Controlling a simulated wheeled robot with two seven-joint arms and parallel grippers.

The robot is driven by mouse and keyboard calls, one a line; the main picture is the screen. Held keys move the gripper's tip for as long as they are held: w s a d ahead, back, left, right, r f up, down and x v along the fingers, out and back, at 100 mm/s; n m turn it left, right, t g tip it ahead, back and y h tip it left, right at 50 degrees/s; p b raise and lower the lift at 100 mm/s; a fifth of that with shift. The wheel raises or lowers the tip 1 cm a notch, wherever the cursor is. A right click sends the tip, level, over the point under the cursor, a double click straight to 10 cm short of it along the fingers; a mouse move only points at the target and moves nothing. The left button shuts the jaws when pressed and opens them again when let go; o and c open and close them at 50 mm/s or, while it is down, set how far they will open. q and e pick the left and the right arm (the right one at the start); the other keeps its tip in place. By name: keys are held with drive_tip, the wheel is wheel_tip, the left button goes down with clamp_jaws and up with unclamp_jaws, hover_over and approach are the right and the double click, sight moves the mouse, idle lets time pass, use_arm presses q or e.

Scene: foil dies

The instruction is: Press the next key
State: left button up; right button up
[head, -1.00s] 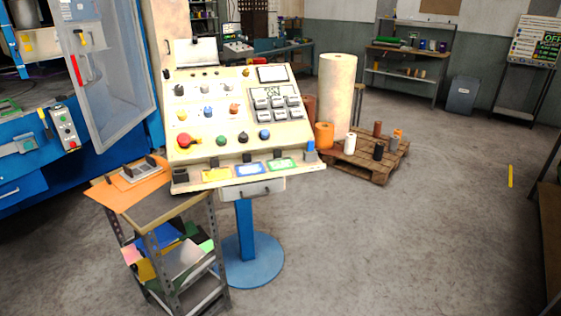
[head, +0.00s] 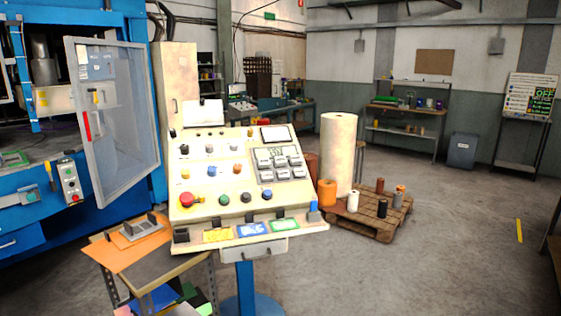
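A cream control console (head: 242,180) stands on a blue pedestal left of the middle in the head view. On its right side is a grey panel with several grey keys (head: 281,166) under a small greenish display (head: 275,152); the lettering is too small to read surely. Several knobs and buttons cover the rest of the face, among them a red mushroom button (head: 186,200), a green button (head: 224,200) and a blue button (head: 265,195). Neither of my grippers is in view, and nothing touches the console's keys.
A small cart (head: 168,266) with an orange sheet stands at the console's front left. A blue machine (head: 112,207) with an open clear door is at the left. A pallet (head: 372,224) with foil rolls stands right of the console.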

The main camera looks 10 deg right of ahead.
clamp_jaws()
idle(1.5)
